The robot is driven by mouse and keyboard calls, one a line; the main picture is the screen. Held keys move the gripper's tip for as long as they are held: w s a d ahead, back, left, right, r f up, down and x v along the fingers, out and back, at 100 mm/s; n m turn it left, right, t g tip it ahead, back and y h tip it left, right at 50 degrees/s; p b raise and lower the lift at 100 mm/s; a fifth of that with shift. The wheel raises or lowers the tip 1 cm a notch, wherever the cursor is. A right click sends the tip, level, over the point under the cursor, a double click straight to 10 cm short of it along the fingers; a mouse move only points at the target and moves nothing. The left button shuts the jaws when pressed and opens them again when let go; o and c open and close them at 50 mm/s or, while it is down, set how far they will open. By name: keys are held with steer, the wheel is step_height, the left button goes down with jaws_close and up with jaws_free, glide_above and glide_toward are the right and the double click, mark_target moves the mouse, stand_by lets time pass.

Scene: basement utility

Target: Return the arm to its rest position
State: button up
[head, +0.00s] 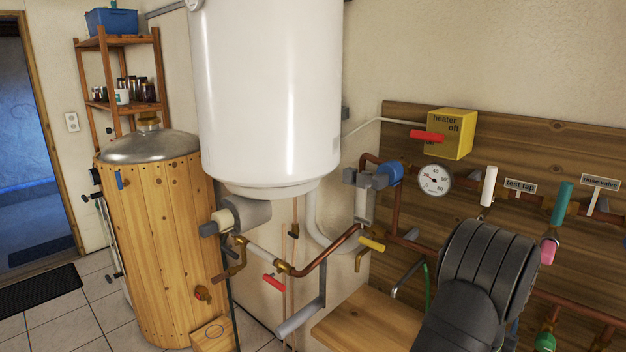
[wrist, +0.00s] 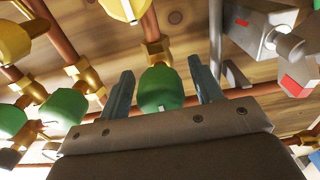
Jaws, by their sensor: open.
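My gripper (wrist: 160,65) shows in the wrist view with its two grey fingers spread apart and nothing held between them. A green fitting (wrist: 158,90) on a copper pipe shows in the gap between the fingers. I cannot tell how far beyond the fingertips it is; no contact shows. In the head view my dark arm link (head: 490,265) stands at the lower right in front of the pipe board, and it hides my gripper there.
The wooden board (head: 530,145) carries copper pipes, a gauge (head: 434,180), a yellow heater box (head: 450,134) and coloured valve handles close around my arm. A wooden bench (head: 370,315) lies to its left. A white tank (head: 268,90) hangs mid-view. Floor shows at far left.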

steer(key=m, duration=0.8)
steer(key=shift+s+a+m, duration=0.1)
steer(key=shift+a+m, duration=0.05)
steer(key=shift+m, duration=0.15)
steer(key=shift+s+a, duration=0.4)
steer(key=shift+s, duration=0.05)
stand_by(1.1)
